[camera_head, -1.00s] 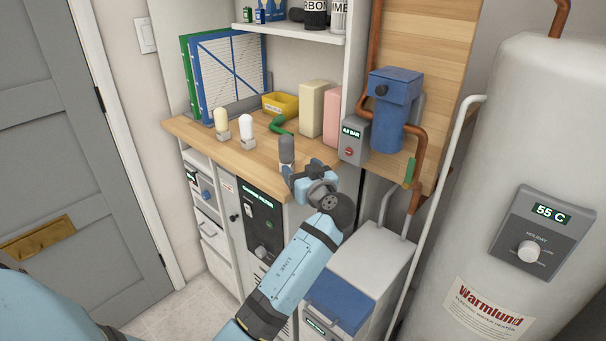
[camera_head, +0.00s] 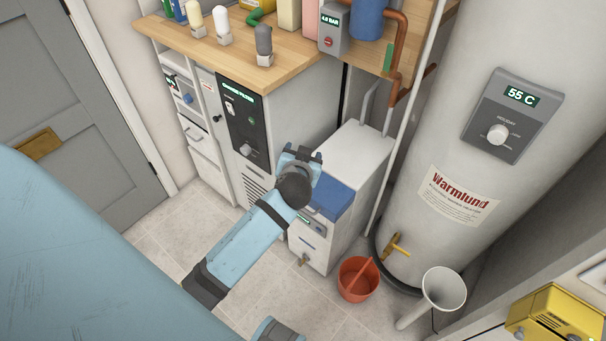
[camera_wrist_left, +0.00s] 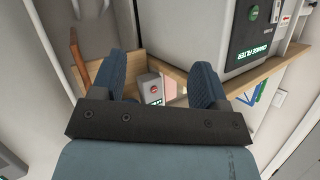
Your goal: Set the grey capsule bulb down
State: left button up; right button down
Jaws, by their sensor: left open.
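The grey capsule bulb (camera_head: 264,40) stands upright in its pale square base on the wooden countertop (camera_head: 290,68), near the front edge. A cream bulb (camera_head: 194,16) and a white bulb (camera_head: 221,22) stand to its left. My left gripper (camera_head: 301,154) is well below and in front of the counter, apart from the grey bulb. In the left wrist view its two blue fingers are spread, with nothing held between them (camera_wrist_left: 160,80). The grey bulb cannot be made out in that view.
A grey pressure box (camera_head: 333,30) and copper pipe (camera_head: 398,50) are right of the bulbs. Below are a cabinet with a black panel (camera_head: 240,120) and a white unit with a blue lid (camera_head: 331,197). A water heater (camera_head: 450,130) and red bucket (camera_head: 357,280) stand right.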

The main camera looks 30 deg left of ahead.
pick_arm(q)
jog(key=s+d+f+m+h, duration=0.2)
jog(key=s+d+f+h, duration=0.2)
jog(key=s+d, duration=0.3)
jog(key=s+d+f+m+g+h, duration=0.1)
jog(key=s+d+f+m+h, duration=0.2)
jog(key=s+d, duration=0.4)
jog(key=s+f+h, duration=0.1)
jog(key=s+h, duration=0.1)
jog(key=s, duration=0.4)
jog(key=shift+s+f+h, duration=0.15)
jog(key=shift+h, duration=0.25)
